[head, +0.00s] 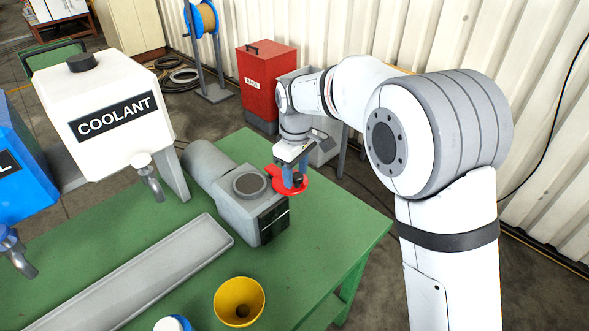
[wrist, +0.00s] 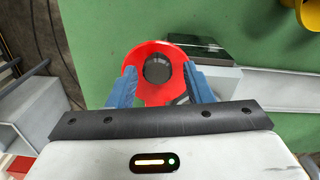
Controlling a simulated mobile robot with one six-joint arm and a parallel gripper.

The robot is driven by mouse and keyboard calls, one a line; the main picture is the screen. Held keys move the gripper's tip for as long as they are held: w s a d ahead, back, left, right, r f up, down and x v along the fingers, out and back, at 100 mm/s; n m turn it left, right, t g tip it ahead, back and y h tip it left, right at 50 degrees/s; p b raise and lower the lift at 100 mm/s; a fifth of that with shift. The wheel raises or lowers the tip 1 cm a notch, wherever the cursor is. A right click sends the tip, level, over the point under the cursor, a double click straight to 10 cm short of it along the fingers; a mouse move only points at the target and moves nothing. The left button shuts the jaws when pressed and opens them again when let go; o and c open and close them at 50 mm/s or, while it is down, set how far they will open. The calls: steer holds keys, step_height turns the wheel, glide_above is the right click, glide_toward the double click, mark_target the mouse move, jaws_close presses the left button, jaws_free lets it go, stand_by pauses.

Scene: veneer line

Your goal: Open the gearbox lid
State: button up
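The gearbox (head: 235,207) is a grey housing on the green bench in the head view, with a round dark-topped collar (head: 250,184) and a glossy black end face. A red rounded plate (head: 277,181) with a dark round knob (head: 298,180) is beside its right end; I cannot tell if it is attached. In the wrist view the red plate (wrist: 155,50) and knob (wrist: 158,71) lie between my blue fingers. My gripper (wrist: 159,72) is open, its fingers apart on either side of the knob with visible gaps. The gearbox (wrist: 222,85) is partly hidden by the right finger.
A long grey tray (head: 150,275) and a yellow funnel-like cup (head: 239,301) are on the green bench (head: 325,235). A white coolant tank (head: 105,105) stands behind at left. A red can (head: 267,80) stands beyond the bench. The bench's right end is clear.

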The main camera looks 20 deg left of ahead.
steer(key=shift+o, duration=0.2)
steer(key=shift+s, duration=0.1)
steer(key=shift+r+b, duration=0.45)
steer(key=shift+r, duration=3.45)
